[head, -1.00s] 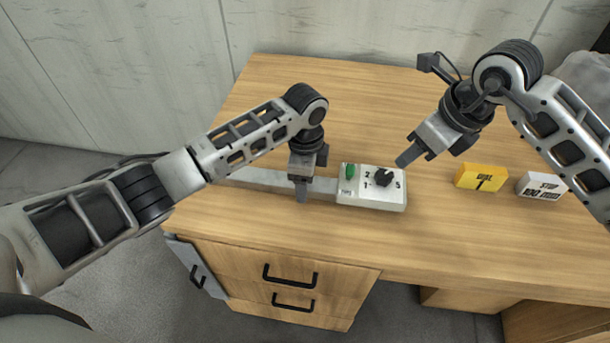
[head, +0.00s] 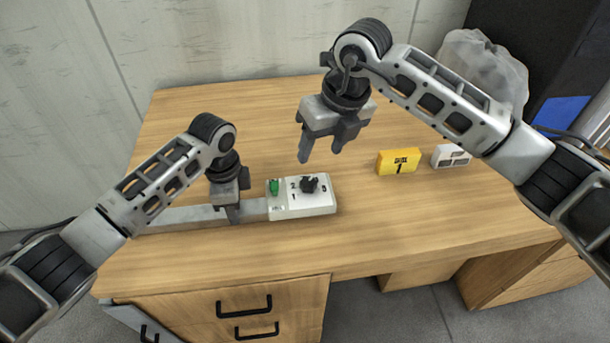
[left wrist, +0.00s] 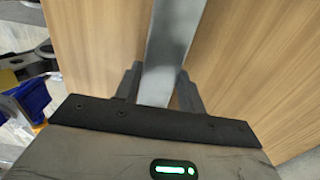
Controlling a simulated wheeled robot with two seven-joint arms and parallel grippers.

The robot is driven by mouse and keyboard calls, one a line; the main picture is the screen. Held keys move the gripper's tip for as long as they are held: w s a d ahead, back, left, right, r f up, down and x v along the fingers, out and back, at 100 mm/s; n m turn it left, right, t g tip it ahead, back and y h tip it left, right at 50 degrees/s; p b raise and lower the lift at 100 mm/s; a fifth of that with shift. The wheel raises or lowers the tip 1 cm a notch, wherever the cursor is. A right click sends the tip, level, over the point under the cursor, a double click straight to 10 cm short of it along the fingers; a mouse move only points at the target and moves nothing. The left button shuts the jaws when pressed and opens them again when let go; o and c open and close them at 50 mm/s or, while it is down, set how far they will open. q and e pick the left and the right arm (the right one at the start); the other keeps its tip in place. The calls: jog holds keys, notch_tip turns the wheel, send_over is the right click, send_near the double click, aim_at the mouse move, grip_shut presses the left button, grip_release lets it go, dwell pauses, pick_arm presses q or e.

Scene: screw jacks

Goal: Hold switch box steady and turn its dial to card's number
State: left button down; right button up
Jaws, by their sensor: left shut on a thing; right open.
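The white switch box (head: 302,206) sits on the desk with a black dial knob (head: 310,184) and a green part (head: 274,187) on top. Digits are printed around the knob; which one it points to is unclear. A long flat grey bar (head: 180,216) runs left from the box. My left gripper (head: 233,218) is shut on this bar, just left of the box; the left wrist view shows the bar (left wrist: 166,55) between its fingers (left wrist: 158,90). My right gripper (head: 320,156) is open and empty, pointing down above the dial. The yellow card (head: 398,162) appears to show a 1.
A white block with blurred dark print (head: 450,156) stands right of the yellow card. The wooden desk (head: 420,215) is clear in front of the cards. A clear plastic bag (head: 485,75) is at the back right. Drawers (head: 225,306) are below the front edge.

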aim_at(309, 181)
jog(key=f+m, duration=0.3)
jog(key=m, duration=0.2)
jog(key=w+a+f+m+g+h, duration=0.1)
jog(key=f+m, duration=0.2)
jog(key=m, duration=0.2)
jog(key=a+f+m+h, duration=0.1)
jog(key=f+m, duration=0.2)
jog(key=m, duration=0.2)
jog(key=shift+w+f, duration=0.2)
jog(key=shift+f, duration=0.1)
jog(key=c, duration=1)
